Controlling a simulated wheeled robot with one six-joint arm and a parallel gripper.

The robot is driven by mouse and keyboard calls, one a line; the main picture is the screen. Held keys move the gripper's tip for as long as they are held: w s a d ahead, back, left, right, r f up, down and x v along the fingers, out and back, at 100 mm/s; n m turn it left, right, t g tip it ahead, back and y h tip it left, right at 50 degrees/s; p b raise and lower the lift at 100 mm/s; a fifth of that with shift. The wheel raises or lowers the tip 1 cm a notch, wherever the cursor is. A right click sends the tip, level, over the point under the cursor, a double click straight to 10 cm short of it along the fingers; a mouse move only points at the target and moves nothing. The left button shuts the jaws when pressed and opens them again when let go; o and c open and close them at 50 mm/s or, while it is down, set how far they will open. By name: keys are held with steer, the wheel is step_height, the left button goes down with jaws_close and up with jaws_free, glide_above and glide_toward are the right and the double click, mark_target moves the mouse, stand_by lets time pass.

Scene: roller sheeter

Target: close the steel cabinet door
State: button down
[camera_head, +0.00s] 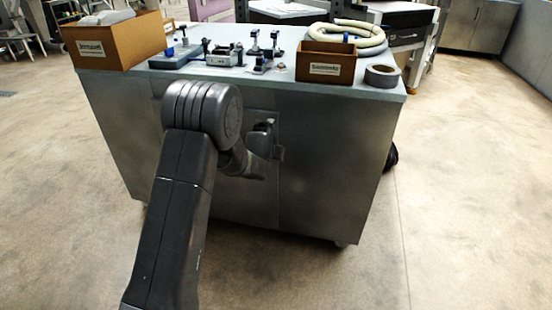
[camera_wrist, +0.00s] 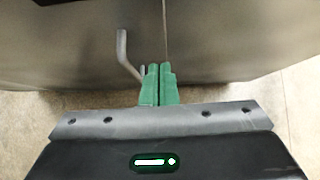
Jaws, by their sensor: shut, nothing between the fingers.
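The steel cabinet (camera_head: 330,150) stands in front of me, with its grey door (camera_head: 262,205) on the front, partly behind my arm. A thin upright seam (camera_wrist: 165,35) runs between the front panels, which look nearly flush; I cannot tell whether a small gap is left. A bent metal handle (camera_wrist: 122,48) sticks out left of the seam in the wrist view. My gripper (camera_wrist: 160,72) has its green fingers shut together and empty, close to the seam and just right of the handle. Whether the fingertips touch the door is unclear. The fingers are not clearly visible in the head view.
The cabinet top holds a labelled brown bin (camera_head: 115,42) at left, a smaller bin (camera_head: 326,65), a tape roll (camera_head: 382,76), a pale coiled hose (camera_head: 358,33) and several small tools.

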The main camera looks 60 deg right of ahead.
steer(key=v, duration=0.8)
steer(key=shift+w+a, duration=0.15)
steer(key=shift+w, duration=0.05)
steer(key=shift+f, duration=0.25)
